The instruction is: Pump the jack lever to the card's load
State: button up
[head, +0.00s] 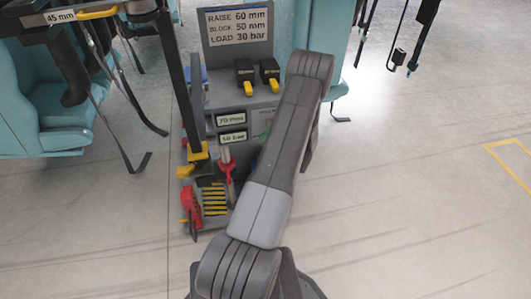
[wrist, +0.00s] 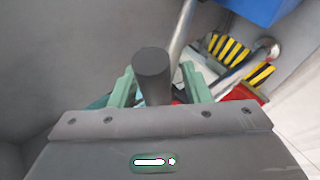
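The grey jack unit (head: 250,97) stands at centre in the head view. Its card (head: 238,24) reads RAISE 60 mm, BLOCK 50 mm, LOAD 30 bar. The upper display (head: 230,118) appears to read 70 mm, and the lower one (head: 232,137) appears to read 10 bar. My arm hides most of my gripper in the head view. In the wrist view, the green fingers of my gripper (wrist: 158,78) stand on either side of a dark round handle end (wrist: 152,70), which may be the lever's. I cannot tell whether they press on it.
Two black switches with yellow tips (head: 257,77) sit below the card. A red part (head: 190,203) and yellow-black stripes (head: 214,198) are low on the unit. A teal seat (head: 45,115) stands left, with hanging straps. The floor at right is clear.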

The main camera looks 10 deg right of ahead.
jog(key=shift+s, duration=0.15)
jog(key=p+v, duration=0.2)
jog(key=v, duration=1.1)
jog(key=shift+s+d+r+p, duration=0.15)
jog(key=shift+s+r+p, duration=0.05)
jog(key=shift+p, duration=0.15)
jog(key=shift+o, duration=0.3)
